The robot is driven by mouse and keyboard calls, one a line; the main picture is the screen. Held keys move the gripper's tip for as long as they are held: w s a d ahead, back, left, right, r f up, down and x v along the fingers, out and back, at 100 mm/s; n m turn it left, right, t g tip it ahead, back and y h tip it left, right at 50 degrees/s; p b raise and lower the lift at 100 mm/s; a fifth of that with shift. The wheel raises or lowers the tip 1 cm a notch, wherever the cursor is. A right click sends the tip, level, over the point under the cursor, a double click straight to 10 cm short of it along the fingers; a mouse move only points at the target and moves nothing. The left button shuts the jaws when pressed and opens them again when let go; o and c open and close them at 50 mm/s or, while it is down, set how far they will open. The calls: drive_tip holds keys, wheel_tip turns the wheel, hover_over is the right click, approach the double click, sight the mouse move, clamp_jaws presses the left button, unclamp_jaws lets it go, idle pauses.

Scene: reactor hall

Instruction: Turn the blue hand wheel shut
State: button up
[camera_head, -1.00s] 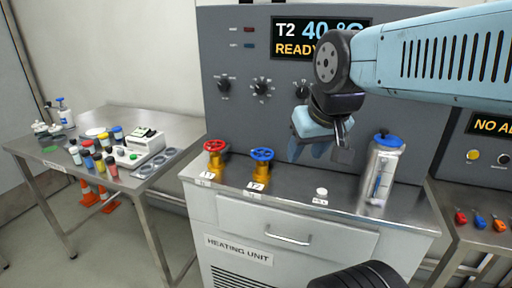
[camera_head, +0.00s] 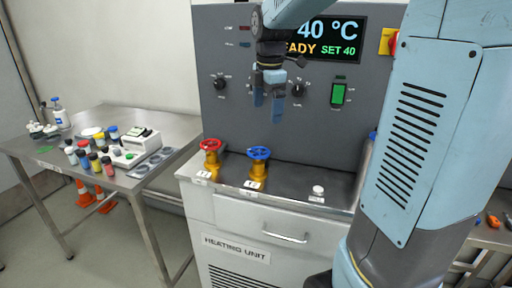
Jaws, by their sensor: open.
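The blue hand wheel (camera_head: 259,153) sits on a yellow valve body (camera_head: 257,172) on the heating unit's steel top. A tag in front of the valve is too small to read with certainty. My gripper (camera_head: 268,104) is open and empty, with its two fingers pointing down. It appears above the blue wheel in the picture, apart from it, in front of the grey panel. Its exact distance from the wheel in depth cannot be told.
A red hand wheel (camera_head: 210,145) on a similar yellow valve stands close to the left. A small white knob (camera_head: 318,191) is on the right of the steel top. The grey panel (camera_head: 235,110) with dials and a display rises behind. A side table (camera_head: 110,122) holds several bottles.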

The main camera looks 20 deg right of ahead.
sight(259, 150)
drive_tip(key=w+f+n+g, duration=0.1)
drive_tip(key=w+f+n, duration=0.2)
drive_tip(key=w+n, duration=0.4)
drive_tip(key=f, duration=1.4)
drive_tip(key=shift+w+d, duration=0.1)
drive_tip(key=shift+w, duration=0.1)
drive_tip(key=shift+c, duration=0.4)
drive_tip(key=shift+r, duration=0.1)
drive_tip(key=c, duration=0.8)
